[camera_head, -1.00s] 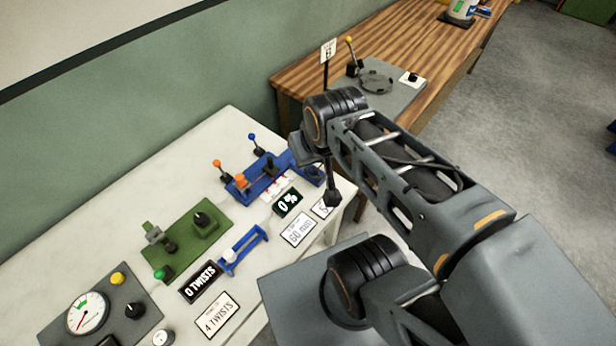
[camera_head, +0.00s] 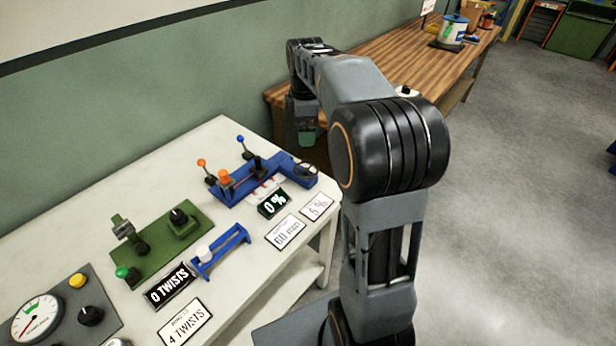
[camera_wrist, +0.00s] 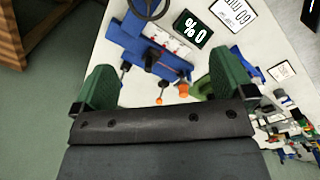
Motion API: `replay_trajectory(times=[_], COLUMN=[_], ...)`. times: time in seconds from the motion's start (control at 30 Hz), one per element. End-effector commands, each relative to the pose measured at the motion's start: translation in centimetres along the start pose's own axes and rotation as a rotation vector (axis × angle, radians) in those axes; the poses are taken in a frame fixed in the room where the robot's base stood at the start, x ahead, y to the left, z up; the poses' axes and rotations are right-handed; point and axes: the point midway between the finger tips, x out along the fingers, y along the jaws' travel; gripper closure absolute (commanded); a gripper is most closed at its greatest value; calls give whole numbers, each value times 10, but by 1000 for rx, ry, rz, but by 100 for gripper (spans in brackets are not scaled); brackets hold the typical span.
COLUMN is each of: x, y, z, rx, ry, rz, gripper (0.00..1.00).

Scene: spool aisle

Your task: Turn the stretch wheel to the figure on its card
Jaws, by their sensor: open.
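The stretch wheel is a small dark handwheel (camera_head: 306,169) at the right end of a blue stretching rig (camera_head: 240,182) on the white table. In the wrist view part of the dark wheel ring (camera_wrist: 148,9) shows at the top edge, cut off by the frame. The black display (camera_head: 274,203) beside the rig reads 0 %. A white card (camera_head: 318,206) at the table's right edge seems to read 5 %. My gripper (camera_head: 306,136) hangs beyond the rig, near the wheel. Its green fingers (camera_wrist: 165,88) are apart and empty.
Blue- and orange-knobbed levers (camera_head: 240,140) rise from the rig. A 60 mm card (camera_head: 285,232), a green twisting jig (camera_head: 160,240), a 0 TWISTS display (camera_head: 170,285) and a gauge panel (camera_head: 60,315) share the table. A wooden bench (camera_head: 400,60) stands behind.

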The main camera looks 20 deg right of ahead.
Motion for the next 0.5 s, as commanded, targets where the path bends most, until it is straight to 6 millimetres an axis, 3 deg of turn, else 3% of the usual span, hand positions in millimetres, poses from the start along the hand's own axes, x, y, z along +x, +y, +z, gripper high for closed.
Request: replay_trajectory(times=[0.03, 0.2, 0.5], x=[17, 36, 82], y=[10, 26, 27], z=[3, 9, 10], rx=[-50, -167, -198], ry=[-3, -4, -4], rz=[-18, -50, -60], gripper=[0, 0, 0])
